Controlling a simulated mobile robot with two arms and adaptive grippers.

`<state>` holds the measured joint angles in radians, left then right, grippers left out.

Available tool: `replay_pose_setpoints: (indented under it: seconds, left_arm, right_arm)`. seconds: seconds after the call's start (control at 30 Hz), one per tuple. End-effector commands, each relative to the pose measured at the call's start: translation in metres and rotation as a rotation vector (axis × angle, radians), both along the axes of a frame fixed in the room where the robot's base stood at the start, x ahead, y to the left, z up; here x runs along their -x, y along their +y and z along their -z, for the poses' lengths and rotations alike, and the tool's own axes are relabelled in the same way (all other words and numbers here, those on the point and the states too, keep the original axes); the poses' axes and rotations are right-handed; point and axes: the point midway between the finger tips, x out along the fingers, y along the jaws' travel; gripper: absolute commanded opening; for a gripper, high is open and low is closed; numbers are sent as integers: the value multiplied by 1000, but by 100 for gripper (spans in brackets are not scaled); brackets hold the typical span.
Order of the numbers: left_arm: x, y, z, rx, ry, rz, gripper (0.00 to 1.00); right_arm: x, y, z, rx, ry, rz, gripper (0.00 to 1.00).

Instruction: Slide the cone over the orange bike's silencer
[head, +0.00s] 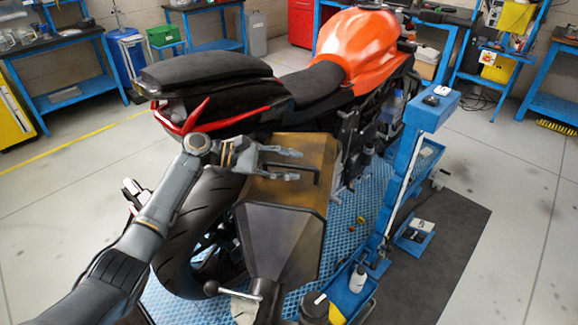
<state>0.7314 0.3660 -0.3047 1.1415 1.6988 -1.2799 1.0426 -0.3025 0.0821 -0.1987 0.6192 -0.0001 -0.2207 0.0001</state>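The cone (283,231) is in the middle of the head view. It looks like a brown, boxy sleeve with a dark, tapered end pointing toward me, and a dark bar handle on top. It sits beside the rear wheel of the orange bike (358,45). I cannot see the silencer apart from it; the sleeve hides that area, so I cannot tell how far one is over the other. My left gripper (300,166) is at the handle, its two fingers apart on either side of the bar. My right gripper is not in view.
A blue stand (408,150) with small items rises just right of the cone. A lever with a black knob (211,288) and a dark bottle (314,308) are near the front. The rear tyre (182,240) is below my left arm. Open floor (523,170) lies at right.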

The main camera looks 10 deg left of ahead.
Motion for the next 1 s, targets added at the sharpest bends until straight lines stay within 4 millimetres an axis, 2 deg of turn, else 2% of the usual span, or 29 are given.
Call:
replay_pose_setpoints:
  seconds: [0.2,0.33,0.47,0.8,1.0]
  left_arm:
    - [1,-1,0,0,1,4,37]
    - [3,7,-1,-1,1,3,37]
    - [8,27,-6,0,2,2,37]
    - [25,91,-25,-2,1,1,37]
    - [30,109,-30,0,2,2,37]
  right_arm:
    - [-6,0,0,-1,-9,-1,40]
    - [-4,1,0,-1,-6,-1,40]
    - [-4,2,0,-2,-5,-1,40]
    - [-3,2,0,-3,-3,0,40]
    - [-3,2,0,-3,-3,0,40]
